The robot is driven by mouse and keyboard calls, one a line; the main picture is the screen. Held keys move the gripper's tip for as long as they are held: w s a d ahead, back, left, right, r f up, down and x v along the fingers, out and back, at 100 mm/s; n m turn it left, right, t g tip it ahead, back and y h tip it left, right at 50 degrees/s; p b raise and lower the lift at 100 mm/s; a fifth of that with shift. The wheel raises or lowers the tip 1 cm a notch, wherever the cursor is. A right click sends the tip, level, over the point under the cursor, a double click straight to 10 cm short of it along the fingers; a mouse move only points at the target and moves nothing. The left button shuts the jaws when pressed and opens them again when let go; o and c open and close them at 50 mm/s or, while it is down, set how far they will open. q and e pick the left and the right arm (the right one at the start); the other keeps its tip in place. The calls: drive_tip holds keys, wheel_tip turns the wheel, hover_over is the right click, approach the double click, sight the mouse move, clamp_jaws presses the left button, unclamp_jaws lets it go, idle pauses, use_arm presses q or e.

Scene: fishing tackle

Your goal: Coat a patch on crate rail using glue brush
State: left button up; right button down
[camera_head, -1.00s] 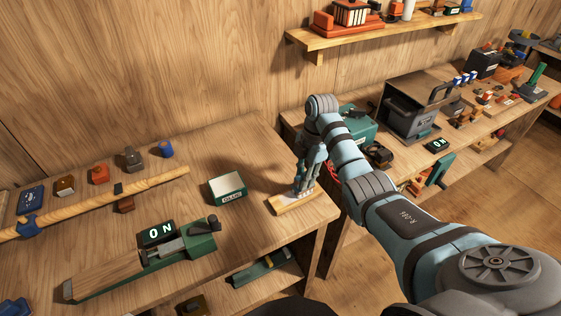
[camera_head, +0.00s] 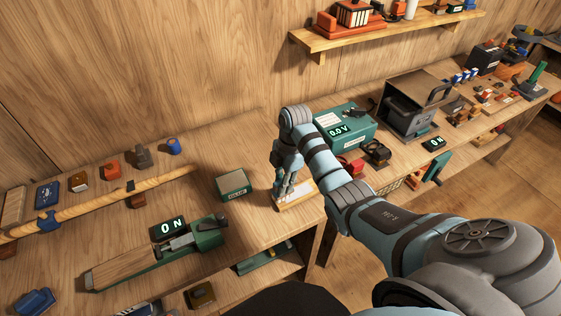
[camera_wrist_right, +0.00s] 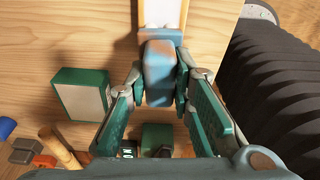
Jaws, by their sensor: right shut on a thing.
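My right gripper (camera_head: 287,192) points down over the near bench's right end. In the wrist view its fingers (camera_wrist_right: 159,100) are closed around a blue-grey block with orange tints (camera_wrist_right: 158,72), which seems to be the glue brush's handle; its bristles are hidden. Just beyond it lies a pale wooden strip with a white face (camera_wrist_right: 163,12), perhaps the crate rail; it also shows beside the gripper in the head view (camera_head: 298,196). I cannot tell whether the brush touches it. A green glue box with a pale label (camera_head: 233,184) stands left of the gripper. My left gripper is out of view.
A teal meter box (camera_head: 345,127) stands on the bench to the right. Bare wood surrounds the glue box.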

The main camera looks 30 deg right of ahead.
wheel_tip(320, 180, up, 2)
drive_tip(key=shift+r+p, duration=0.1)
drive_tip(key=shift+p, duration=0.45)
drive_tip(key=shift+r, duration=2.1)
